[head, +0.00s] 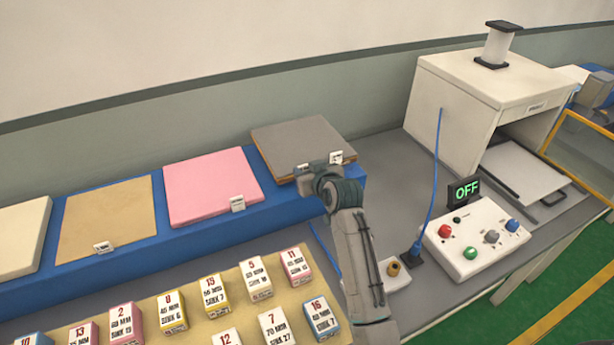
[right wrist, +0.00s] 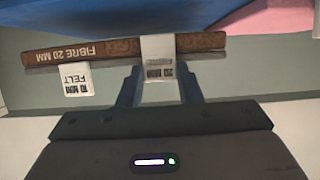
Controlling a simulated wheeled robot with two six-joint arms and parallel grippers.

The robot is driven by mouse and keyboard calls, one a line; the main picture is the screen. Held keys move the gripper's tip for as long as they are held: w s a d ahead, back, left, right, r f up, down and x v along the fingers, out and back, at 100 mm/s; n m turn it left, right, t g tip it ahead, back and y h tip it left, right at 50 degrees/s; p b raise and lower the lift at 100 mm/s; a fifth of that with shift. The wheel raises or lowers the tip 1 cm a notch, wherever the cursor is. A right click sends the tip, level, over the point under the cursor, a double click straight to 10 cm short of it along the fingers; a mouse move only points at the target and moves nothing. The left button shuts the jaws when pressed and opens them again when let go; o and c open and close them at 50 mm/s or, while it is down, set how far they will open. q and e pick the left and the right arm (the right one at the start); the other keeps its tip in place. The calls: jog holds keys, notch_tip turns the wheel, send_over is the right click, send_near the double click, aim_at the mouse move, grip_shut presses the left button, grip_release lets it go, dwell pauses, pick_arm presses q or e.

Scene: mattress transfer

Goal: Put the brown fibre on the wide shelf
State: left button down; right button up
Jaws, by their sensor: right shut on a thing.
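The brown fibre (right wrist: 110,50) shows in the right wrist view as a thin board edge printed "FIBRE 20 MM", upside down. In the head view its brown edge (head: 352,157) shows under a grey sheet (head: 300,134), at the right end of the long blue shelf (head: 110,252). My right gripper (head: 325,172) is at the front edge of this stack. In the right wrist view, the gripper (right wrist: 160,72) is shut on the fibre's edge, by a white label. I cannot tell whether the board touches the blue surface. My left gripper is out of view.
A pink sheet (head: 210,185), a tan sheet (head: 105,217) and a cream sheet (head: 20,237) lie left along the blue shelf. Several labelled blocks stand on a tan board in front. A control box (head: 476,238), a blue cable and a white cabinet (head: 460,112) are right.

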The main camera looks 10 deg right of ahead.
notch_tip(320, 180, down, 3)
jog(key=shift+r+p, duration=0.1)
jog(key=shift+p, duration=0.8)
jog(key=shift+f, duration=0.3)
jog(key=o, duration=1)
jog(key=shift+o, duration=0.2)
jog(key=b+v, duration=0.3)
jog(key=v, duration=0.9)
